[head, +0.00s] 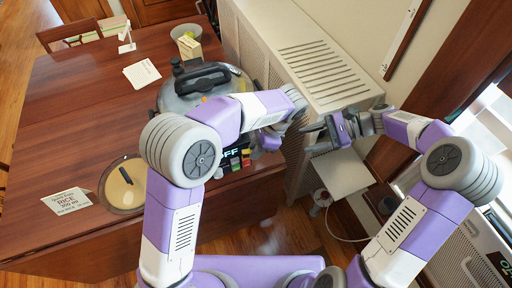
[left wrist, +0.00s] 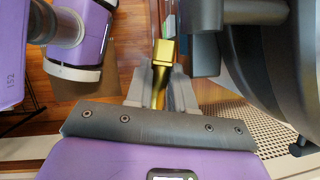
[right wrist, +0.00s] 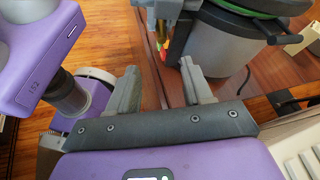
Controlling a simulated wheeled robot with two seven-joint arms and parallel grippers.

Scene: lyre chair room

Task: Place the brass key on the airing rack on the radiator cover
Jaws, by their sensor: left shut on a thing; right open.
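The brass key (left wrist: 163,52) is between the fingers of my left gripper (left wrist: 158,88) in the left wrist view, its square end sticking out past the fingertips. In the head view the key cannot be made out; my left forearm and wrist cover that spot beside the table edge. My right gripper (head: 312,138) is open and empty, beside the near end of the radiator cover; its spread fingers also show in the right wrist view (right wrist: 160,80). The radiator cover (head: 256,45) is cream with a perforated side. A slatted area (head: 315,70) lies on its top; I cannot tell a separate airing rack from it.
The brown table (head: 85,115) fills the left, with a large grey pot (head: 180,100), a rice sign (head: 66,201), a round-lidded container (head: 123,184) and a white card (head: 141,74). A window stands at right. The slatted top looks clear.

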